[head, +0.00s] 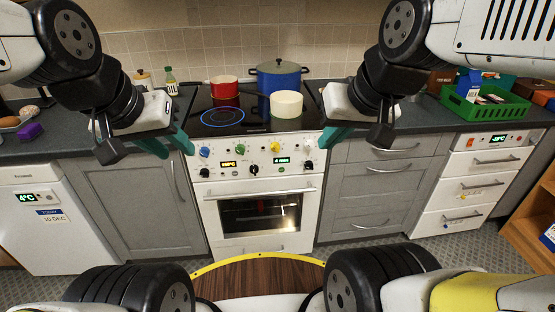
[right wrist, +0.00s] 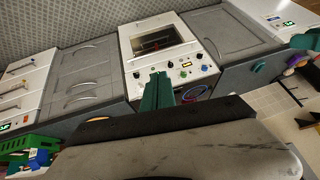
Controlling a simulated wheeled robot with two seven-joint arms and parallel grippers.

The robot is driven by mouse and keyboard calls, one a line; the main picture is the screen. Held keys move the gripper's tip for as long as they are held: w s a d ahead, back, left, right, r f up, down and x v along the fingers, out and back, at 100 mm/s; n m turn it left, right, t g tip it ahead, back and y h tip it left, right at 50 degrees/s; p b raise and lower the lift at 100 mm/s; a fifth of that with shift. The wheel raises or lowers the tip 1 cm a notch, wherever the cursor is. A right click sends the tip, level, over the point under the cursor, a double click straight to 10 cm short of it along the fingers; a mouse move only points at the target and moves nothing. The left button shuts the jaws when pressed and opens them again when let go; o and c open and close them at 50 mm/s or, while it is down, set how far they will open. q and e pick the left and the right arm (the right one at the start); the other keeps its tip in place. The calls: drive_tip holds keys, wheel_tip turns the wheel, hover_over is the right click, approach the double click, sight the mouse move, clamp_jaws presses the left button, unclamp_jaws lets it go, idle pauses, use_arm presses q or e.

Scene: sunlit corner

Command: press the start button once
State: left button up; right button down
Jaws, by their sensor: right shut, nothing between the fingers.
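The white oven (head: 258,190) has a front panel with coloured knobs, two lit displays and small buttons. One lit display (head: 228,164) is on the left and another (head: 281,160) on the right. Small buttons (head: 253,169) sit low on the panel; their labels are too small to read, so I cannot tell which is start. My right gripper (head: 333,138), with teal fingers, is shut and empty, just right of the panel and apart from it. It also shows in the right wrist view (right wrist: 157,92) pointing toward the oven. My left gripper (head: 168,146) is open and empty, left of the panel.
A red pot (head: 224,90), a blue pot (head: 279,80) and a cream pot (head: 286,105) stand on the black hob (head: 205,122), where one ring glows blue. A green crate (head: 487,112) stands on the right counter. Grey cabinets flank the oven. The floor before it is clear.

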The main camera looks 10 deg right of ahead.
sight(282, 170)
drive_tip(key=w+a+f+m+g+y, duration=0.1)
drive_tip(key=w+a+f+m+y, duration=0.5)
drive_tip(key=w, duration=0.6)
drive_tip(key=w+a+f+m+g+y, duration=0.15)
drive_tip(key=w+a+f+m, duration=0.35)
drive_tip(key=w+f+m, duration=0.5)
drive_tip(key=w+d+f+m+t, duration=0.2)
drive_tip(key=w+d+f+m, duration=0.1)
drive_tip(key=f, duration=0.6)
drive_tip(key=w+d+f+m+t+h, duration=0.1)
drive_tip(key=w+d+f+m+t, duration=0.1)
drive_tip(key=f+m, duration=0.5)
drive_tip(key=w+d+f+m+t+h, duration=0.1)
drive_tip(key=w+f+m, duration=0.4)
drive_tip(key=f, duration=0.7)
drive_tip(key=w+d+t, duration=0.1)
drive_tip(key=d, duration=0.1)
drive_tip(key=shift+w+d+f, duration=0.25)
drive_tip(key=shift+w+d, duration=0.05)
drive_tip(key=shift+d, duration=0.1)
drive_tip(key=shift+w+a, duration=0.15)
drive_tip(key=shift+w, duration=4.25)
drive_tip(key=shift+w, duration=0.2)
